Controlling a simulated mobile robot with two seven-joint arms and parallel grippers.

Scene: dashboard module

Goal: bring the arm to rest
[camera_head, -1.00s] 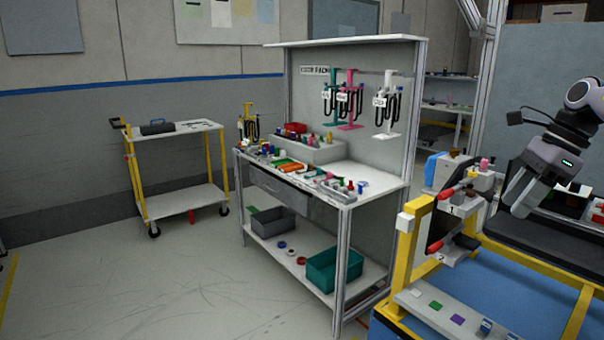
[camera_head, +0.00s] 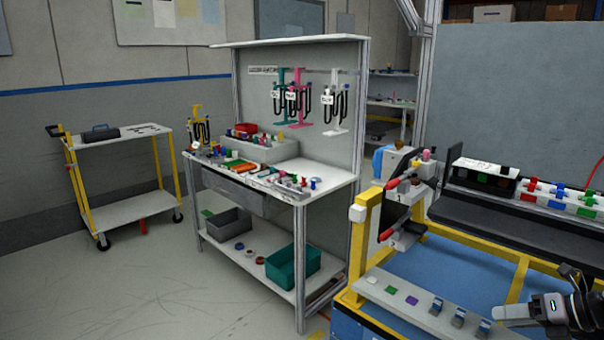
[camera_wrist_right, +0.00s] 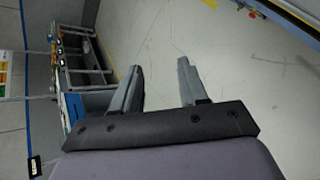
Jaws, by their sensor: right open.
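My right gripper (camera_head: 522,313) shows at the lower right edge of the head view, low over the front of the yellow-framed station, partly cut off by the picture edge. In the right wrist view its two grey fingers (camera_wrist_right: 160,72) stand apart with nothing between them, and bare floor shows beyond them. Whether it touches the station cannot be told. My left arm and gripper are in neither current view.
The yellow-framed station (camera_head: 524,277) has a front rail (camera_head: 395,310) with coloured squares and small blocks. A white-topped workbench (camera_head: 335,181) with bins and parts stands mid-view. A yellow-post cart (camera_head: 125,136) stands at left. The floor (camera_head: 120,290) in front is clear.

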